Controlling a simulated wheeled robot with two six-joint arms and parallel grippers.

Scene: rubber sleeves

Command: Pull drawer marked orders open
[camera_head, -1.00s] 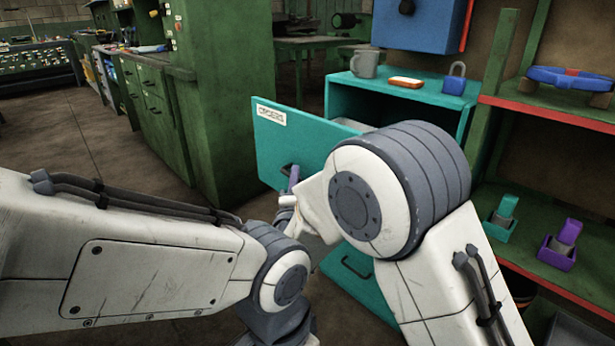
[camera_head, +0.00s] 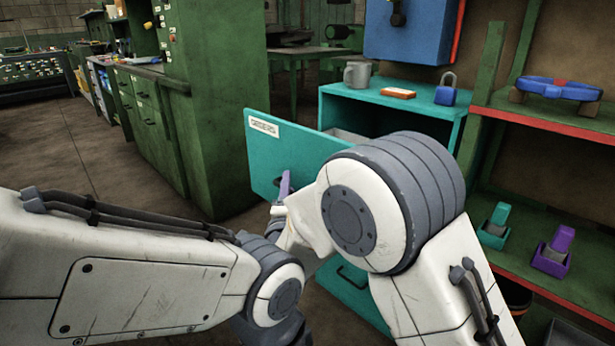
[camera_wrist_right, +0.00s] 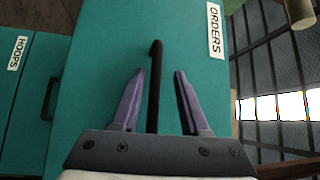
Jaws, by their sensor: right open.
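The teal drawer front marked ORDERS (camera_head: 262,150) stands well out from its teal cabinet (camera_head: 380,102). Its white label (camera_head: 263,126) shows at the upper left, and the drawer's inside shows behind it. My right gripper (camera_head: 284,184) is mostly hidden by my own arm, with a purple finger showing by the handle. In the right wrist view my right gripper (camera_wrist_right: 159,74) is open, one purple finger on each side of the black handle (camera_wrist_right: 155,62), with gaps between. My left arm comes in from the left; its gripper does not show.
A lower drawer (camera_head: 355,297) is shut; the wrist view shows a HOOPS drawer (camera_wrist_right: 18,105) beside the ORDERS one. Shelves (camera_head: 550,120) stand at right; floor is free at left.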

